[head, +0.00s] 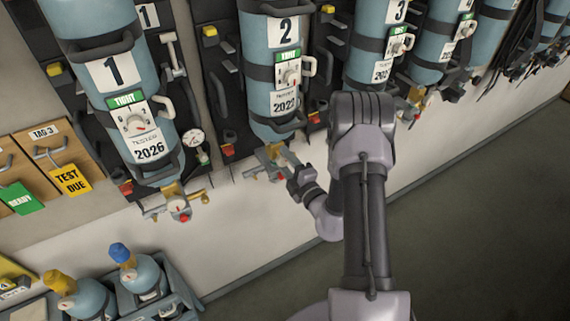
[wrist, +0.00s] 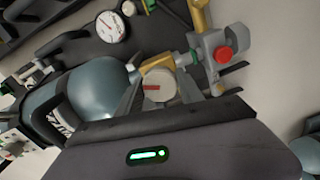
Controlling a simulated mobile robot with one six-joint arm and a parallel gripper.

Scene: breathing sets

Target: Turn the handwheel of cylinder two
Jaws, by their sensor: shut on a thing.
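Cylinder two (head: 256,45) is a blue-grey bottle held upright on the wall rack, with a white "2" label and a green "TIGHT" tag. Its brass valve (head: 268,158) is at the bottom end. My gripper (head: 284,176) is at this valve, partly hiding it. In the wrist view, the cylinder (wrist: 100,87) lies at left and the pale round handwheel (wrist: 160,88) with a red mark sits between my two fingers. My gripper is shut on this handwheel. A red knob (wrist: 224,55) on a grey fitting is just beyond it.
Cylinder one (head: 98,45), tagged "TIGHT", hangs to the left, with a pressure gauge (head: 194,138) beside it. Cylinder three (head: 377,45) hangs to the right. A blue crate (head: 181,288) with small bottles stands at lower left. The floor at right is clear.

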